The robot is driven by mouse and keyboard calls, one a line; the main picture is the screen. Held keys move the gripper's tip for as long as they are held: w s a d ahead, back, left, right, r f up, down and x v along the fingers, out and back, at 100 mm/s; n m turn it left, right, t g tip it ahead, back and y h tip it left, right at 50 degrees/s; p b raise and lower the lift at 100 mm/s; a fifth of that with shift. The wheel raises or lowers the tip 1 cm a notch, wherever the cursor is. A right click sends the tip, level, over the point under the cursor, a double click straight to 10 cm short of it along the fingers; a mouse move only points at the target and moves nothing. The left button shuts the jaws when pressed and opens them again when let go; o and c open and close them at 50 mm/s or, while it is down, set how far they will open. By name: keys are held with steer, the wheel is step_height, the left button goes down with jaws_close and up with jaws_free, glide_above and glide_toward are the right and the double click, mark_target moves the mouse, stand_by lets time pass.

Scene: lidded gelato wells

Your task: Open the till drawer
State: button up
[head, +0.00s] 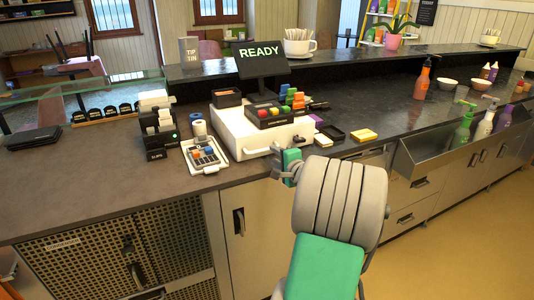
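The till is a white box (241,141) on the dark counter, with a black screen (258,62) reading "READY" above it. Its low front face points towards me, and I see no gap that shows the drawer standing open. My gripper (277,172) is small in the head view, at the counter's front edge just below the right part of the till's front. My green and grey arm comes up from the lower right. The fingers are too small and partly hidden to tell whether they are open or shut, or whether they touch the till.
A card reader (204,153) and a black-and-white dispenser (158,130) stand left of the till. Small yellow and black pads (363,135) lie to the right. Cupboards (240,225) fill the counter front.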

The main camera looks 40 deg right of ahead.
mark_target(266, 150)
steer(key=x, duration=0.6)
steer(key=shift+w+f+p, duration=0.15)
steer(key=shift+w+p, duration=0.25)
steer(key=shift+a, duration=0.1)
jaws_close()
stand_by(0.8)
